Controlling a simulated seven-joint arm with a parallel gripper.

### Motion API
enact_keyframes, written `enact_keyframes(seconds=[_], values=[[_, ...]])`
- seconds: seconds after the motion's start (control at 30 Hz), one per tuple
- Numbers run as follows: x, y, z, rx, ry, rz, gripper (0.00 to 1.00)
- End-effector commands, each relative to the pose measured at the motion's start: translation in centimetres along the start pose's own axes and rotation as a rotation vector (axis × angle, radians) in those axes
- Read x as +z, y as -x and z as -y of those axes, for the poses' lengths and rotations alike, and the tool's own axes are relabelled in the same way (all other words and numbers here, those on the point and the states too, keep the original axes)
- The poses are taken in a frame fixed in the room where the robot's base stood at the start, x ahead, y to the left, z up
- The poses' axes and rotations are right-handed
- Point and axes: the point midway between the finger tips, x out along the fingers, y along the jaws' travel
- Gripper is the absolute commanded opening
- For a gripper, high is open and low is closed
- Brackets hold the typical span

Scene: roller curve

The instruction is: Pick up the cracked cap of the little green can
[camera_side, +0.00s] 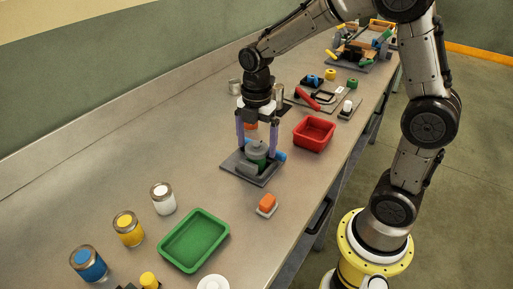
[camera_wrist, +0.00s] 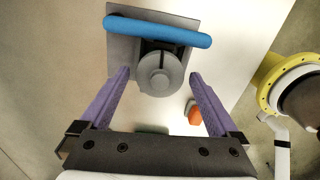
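My gripper (camera_side: 262,145) is open, its two purple fingers pointing down on either side of a grey rounded piece (camera_side: 256,150) on a dark grey base plate (camera_side: 242,170). In the wrist view my gripper (camera_wrist: 159,74) has nothing between its fingertips that it touches. There the grey round piece (camera_wrist: 160,76), with a small disc on top, sits between and just beyond the tips. A blue bar (camera_wrist: 158,31) lies across the far side of the plate. A bit of green shows by the grey piece in the side view. I cannot make out a crack, or tell for sure which part is the cap.
A red bin (camera_side: 314,133) stands to the right, an orange block (camera_side: 267,203) on a white base in front. Tools clutter the far bench; bench left of the plate is clear.

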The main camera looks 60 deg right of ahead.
Motion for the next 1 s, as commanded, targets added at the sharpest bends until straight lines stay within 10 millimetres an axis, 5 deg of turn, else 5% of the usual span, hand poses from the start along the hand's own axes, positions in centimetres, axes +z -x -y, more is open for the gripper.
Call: enact_keyframes(seconds=[0.07, 0.47, 0.77, 1.0], values=[[0.0, 0.0, 0.0, 0.0, 0.0, 0.0, 0.8], [0.0, 0.1, 0.0, 0.001, 0.0, 0.0, 0.08], [0.0, 0.3, -0.1, 0.002, 0.0, 0.0, 0.07], [0.0, 2.4, -0.1, 0.007, 0.0, 0.001, 0.07]])
